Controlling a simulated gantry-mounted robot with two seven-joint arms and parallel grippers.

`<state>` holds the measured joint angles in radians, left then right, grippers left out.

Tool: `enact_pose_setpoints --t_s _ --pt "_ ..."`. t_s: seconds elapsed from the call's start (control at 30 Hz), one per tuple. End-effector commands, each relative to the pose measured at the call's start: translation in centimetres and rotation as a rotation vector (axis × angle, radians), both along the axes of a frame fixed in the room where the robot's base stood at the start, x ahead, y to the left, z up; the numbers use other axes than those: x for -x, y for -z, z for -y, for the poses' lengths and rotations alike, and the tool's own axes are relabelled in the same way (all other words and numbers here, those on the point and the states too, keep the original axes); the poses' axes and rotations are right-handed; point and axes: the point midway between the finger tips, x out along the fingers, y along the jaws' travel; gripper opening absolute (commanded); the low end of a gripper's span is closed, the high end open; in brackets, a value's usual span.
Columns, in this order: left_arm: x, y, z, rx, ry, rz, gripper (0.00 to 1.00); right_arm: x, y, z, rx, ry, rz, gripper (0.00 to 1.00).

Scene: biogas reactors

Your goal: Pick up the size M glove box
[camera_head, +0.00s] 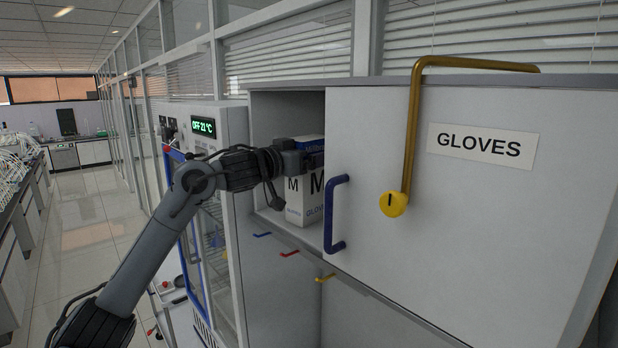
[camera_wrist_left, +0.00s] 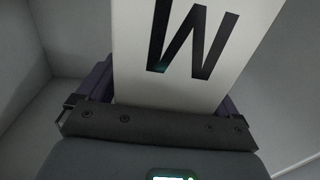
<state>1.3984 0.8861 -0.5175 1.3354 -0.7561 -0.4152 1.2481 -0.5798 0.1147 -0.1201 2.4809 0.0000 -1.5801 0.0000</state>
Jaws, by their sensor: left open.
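The size M glove box (camera_head: 301,210) is white with a blue top and black "M" letters. It stands upright in the open left part of the cabinet. My left gripper (camera_head: 312,160) reaches into the opening at the upper part of the box. In the left wrist view the white face of the box (camera_wrist_left: 190,85) with its large letter lies between the open fingers of my left gripper (camera_wrist_left: 165,90), one at each side. I cannot tell whether either finger touches it. My right gripper is not in view.
The cabinet's sliding door (camera_head: 480,220), labelled GLOVES, covers the right part, close to the box. It has a blue handle (camera_head: 336,213); a brass hooked bar (camera_head: 410,130) hangs over its top. A glass-doored unit with a temperature display (camera_head: 204,127) stands left of the cabinet.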

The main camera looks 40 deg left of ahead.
Motion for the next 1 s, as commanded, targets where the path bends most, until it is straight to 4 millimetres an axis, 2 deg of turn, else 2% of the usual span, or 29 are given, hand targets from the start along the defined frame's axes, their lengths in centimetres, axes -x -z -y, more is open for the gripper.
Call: enact_pose_setpoints --t_s 0.07,0.67,1.0 --pt "0.02 0.00 0.01 0.000 0.000 0.000 0.92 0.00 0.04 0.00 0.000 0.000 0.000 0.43" --pt "0.05 -0.05 0.02 0.001 0.001 0.001 0.00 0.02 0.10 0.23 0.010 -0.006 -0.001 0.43" --pt "0.09 -0.33 0.04 0.001 0.001 0.005 0.00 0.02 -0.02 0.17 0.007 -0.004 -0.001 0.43"
